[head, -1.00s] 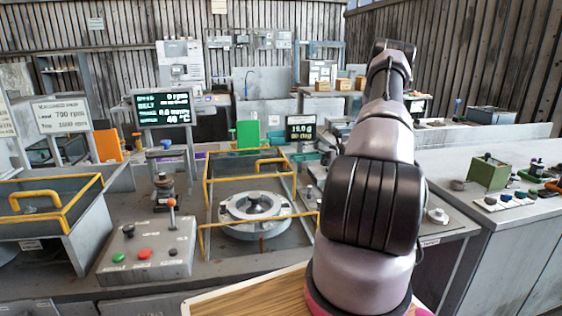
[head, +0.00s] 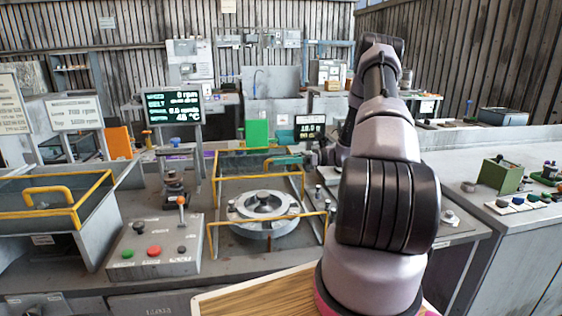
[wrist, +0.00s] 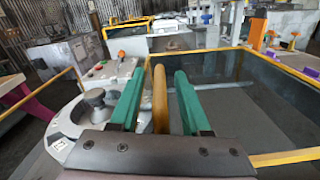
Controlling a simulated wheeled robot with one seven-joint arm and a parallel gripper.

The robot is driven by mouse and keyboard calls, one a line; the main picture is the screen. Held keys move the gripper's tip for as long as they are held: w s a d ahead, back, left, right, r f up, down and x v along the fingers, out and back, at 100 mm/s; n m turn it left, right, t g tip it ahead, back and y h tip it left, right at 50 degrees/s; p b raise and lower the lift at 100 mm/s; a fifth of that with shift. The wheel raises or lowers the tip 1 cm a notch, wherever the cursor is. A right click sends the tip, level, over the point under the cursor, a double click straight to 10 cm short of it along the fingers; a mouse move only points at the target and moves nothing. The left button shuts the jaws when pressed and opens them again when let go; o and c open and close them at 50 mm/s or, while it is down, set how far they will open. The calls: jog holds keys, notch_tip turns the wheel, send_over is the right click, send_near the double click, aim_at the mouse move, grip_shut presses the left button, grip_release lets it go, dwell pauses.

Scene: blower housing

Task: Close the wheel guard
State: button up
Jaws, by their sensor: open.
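The wheel guard (head: 216,190) is a yellow-edged frame with dark see-through panels around the grey round wheel fixture (head: 264,208). Its yellow handle (head: 272,160) is at the far side in the head view, partly hidden by my gripper (head: 290,160). In the wrist view the handle (wrist: 160,100) stands as an upright bar between the green fingers of my gripper (wrist: 158,73). The fingers are open, with a visible gap on each side of the bar. The wheel fixture (wrist: 80,117) with its knob shows at the left there.
A control box (head: 153,246) with red and green buttons and an orange-tipped lever stands left of the guard. Two dark displays, one large (head: 173,105) and one small (head: 309,128), stand behind. A grey bench (head: 500,235) lies right.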

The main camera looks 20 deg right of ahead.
jog(key=shift+c, duration=0.4)
grip_shut()
dwell(1.0)
